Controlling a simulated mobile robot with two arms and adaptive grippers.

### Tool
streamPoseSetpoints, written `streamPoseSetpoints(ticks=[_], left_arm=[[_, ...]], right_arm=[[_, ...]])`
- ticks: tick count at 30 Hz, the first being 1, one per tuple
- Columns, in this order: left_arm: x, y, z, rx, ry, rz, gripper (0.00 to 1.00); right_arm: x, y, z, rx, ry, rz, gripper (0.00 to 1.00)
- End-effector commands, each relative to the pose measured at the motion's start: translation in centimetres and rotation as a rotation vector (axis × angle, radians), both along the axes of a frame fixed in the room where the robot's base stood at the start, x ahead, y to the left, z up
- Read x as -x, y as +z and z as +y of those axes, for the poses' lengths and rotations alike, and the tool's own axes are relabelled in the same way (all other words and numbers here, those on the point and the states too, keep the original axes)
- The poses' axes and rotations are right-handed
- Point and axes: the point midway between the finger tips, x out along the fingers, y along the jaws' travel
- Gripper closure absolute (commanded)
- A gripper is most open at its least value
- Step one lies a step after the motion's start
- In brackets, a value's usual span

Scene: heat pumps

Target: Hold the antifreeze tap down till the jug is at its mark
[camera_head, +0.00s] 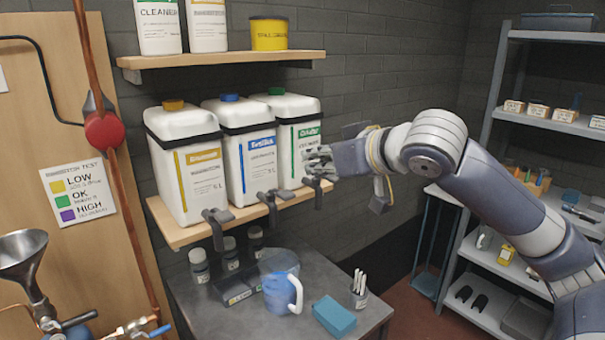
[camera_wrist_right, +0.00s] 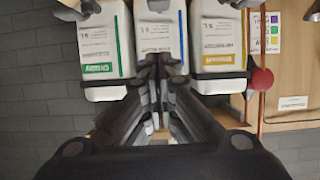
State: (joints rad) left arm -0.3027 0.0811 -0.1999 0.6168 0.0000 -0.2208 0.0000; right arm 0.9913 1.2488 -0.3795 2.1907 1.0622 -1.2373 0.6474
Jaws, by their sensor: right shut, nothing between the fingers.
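Three white jugs-style containers with taps stand on the lower shelf: one yellow-labelled (camera_head: 200,185), one blue-labelled (camera_head: 258,160), one green-labelled (camera_head: 306,143). Their names are too blurred for me to tell which is antifreeze. Dark taps hang at the shelf edge, at the yellow (camera_head: 217,222), blue (camera_head: 271,205) and green (camera_head: 318,188) containers. A clear, bluish measuring jug (camera_head: 281,290) with a pale handle stands on the bench below; its level and mark are unreadable. My right gripper (camera_head: 318,160) is shut and empty, before the green container; its fingers (camera_wrist_right: 160,72) overlap the blue one in the wrist view. My left gripper is out of view.
An upper shelf (camera_head: 225,58) holds more containers. A red round fitting (camera_head: 104,130) is on the left pipe.

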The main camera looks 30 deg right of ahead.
Motion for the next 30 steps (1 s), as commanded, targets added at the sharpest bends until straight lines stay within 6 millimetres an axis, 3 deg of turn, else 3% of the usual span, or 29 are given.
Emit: streamPoseSetpoints(ticks=[7,30], left_arm=[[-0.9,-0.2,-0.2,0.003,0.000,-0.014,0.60],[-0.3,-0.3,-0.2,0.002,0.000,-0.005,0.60]], right_arm=[[1.6,1.3,-0.2,0.000,0.000,-0.001,1.00],[1.7,1.3,-0.2,-0.001,0.000,0.000,1.00]])
